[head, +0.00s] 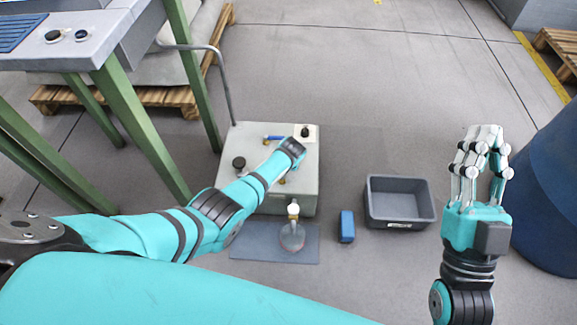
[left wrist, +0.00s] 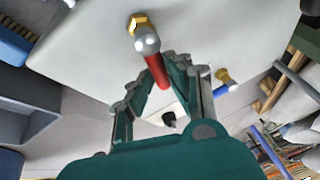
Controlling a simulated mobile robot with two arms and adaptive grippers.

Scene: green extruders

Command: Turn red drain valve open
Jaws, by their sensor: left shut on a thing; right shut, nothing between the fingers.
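A red valve handle (left wrist: 157,70) with a rounded metal end and a brass fitting (left wrist: 138,22) shows in the left wrist view against a pale grey box surface. My left gripper (left wrist: 158,78) is shut on the red handle, its fingers on both sides of it. In the head view, my left arm reaches over the grey box (head: 248,143) and hides most of the red handle. My right gripper (head: 484,140) is shut and empty, raised at the right, away from the box.
A blue-handled valve (head: 273,138) and a black knob (head: 239,163) sit on the box top. A grey bin (head: 400,219) and a small blue block (head: 347,227) stand on the floor. A blue drum (head: 550,200) is at the right. Green machine legs (head: 140,125) stand at the left.

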